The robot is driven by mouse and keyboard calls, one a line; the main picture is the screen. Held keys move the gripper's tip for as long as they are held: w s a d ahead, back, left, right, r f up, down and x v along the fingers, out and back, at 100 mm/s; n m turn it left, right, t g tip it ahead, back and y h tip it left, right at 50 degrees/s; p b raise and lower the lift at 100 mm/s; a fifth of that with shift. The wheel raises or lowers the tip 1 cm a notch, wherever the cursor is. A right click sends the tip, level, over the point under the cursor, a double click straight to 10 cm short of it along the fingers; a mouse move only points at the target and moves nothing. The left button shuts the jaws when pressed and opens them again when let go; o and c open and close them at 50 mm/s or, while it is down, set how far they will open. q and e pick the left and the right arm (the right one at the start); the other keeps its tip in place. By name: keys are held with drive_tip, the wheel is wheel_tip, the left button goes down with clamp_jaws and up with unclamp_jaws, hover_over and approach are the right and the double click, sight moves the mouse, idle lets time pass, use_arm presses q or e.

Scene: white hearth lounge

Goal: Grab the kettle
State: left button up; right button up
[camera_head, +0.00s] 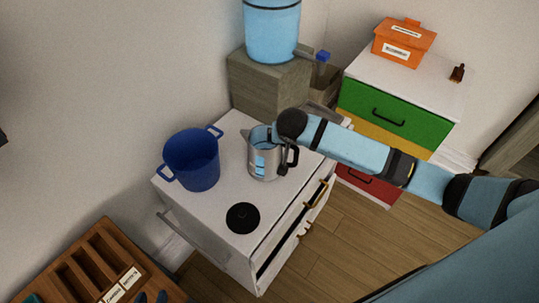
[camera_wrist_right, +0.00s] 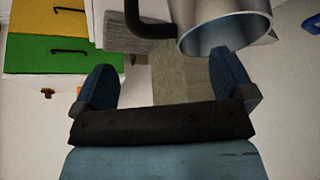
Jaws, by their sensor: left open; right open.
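The kettle (camera_head: 263,163) is a silver metal jug with a black handle and an open top, upright on the white cabinet (camera_head: 222,206). My right arm reaches over it from the right, and its wrist hides part of the rim. In the right wrist view the open kettle (camera_wrist_right: 226,32) is at the top right, beside the right fingertip. Its black handle shows top centre, ahead of the gap between the fingers. My right gripper (camera_wrist_right: 165,80) is open and empty.
A blue pot (camera_head: 192,160) stands left of the kettle and a black round disc (camera_head: 242,218) lies in front. A water dispenser (camera_head: 271,35) stands on a wooden block behind. A coloured drawer unit (camera_head: 393,112) with an orange box (camera_head: 403,43) is right. A wooden rack (camera_head: 88,262) is lower left.

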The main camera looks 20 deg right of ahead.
drive_tip(key=p+x, duration=0.1)
drive_tip(key=x, duration=0.7)
drive_tip(key=shift+w+r, duration=0.1)
clamp_jaws()
idle(1.3)
